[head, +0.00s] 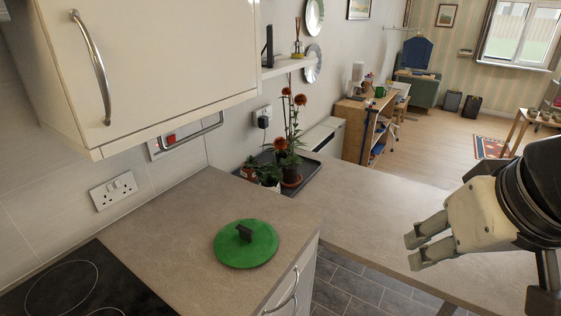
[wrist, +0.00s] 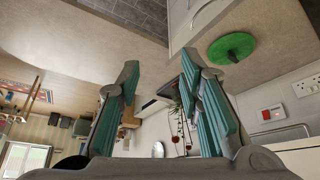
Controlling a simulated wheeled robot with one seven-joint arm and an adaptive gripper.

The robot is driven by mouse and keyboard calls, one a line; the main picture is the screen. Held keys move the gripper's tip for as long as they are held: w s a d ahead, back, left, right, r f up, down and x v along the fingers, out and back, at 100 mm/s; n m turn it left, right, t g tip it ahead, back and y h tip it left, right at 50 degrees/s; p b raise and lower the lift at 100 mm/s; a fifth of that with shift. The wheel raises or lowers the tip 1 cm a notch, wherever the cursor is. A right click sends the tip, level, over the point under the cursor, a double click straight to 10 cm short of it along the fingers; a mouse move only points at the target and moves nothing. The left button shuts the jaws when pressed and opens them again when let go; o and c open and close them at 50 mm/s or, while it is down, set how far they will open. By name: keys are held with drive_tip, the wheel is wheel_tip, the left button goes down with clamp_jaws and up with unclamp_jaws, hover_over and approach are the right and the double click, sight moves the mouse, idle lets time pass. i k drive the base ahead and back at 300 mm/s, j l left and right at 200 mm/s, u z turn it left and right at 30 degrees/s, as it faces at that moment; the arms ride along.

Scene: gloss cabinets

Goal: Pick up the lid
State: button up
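The lid (head: 247,246) is a round green disc with a dark knob standing at its centre. It lies flat on the grey-brown worktop (head: 190,232), right of the black hob. It also shows in the wrist view (wrist: 233,47), at the upper right. My gripper (head: 412,250) is at the right of the head view, well apart from the lid and to its right. In the wrist view its two fingers (wrist: 163,100) stand apart with nothing held between them. The lid is fully visible in the head view.
A dark tray of potted plants (head: 285,175) stands at the worktop's back corner. A cream wall cabinet (head: 150,65) overhangs the worktop at upper left. The black hob (head: 75,285) is at lower left. The right-hand worktop (head: 385,215) is clear.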

sight(244, 243)
drive_tip(key=i+l+u, duration=0.2)
drive_tip(key=u, duration=0.15)
drive_tip(key=i+l+u, duration=0.15)
drive_tip(key=l+u, duration=0.2)
drive_tip(key=i+l+u, duration=0.15)
drive_tip(key=l+u, duration=0.15)
drive_tip(key=l, duration=0.15)
drive_tip(key=u, duration=0.3)
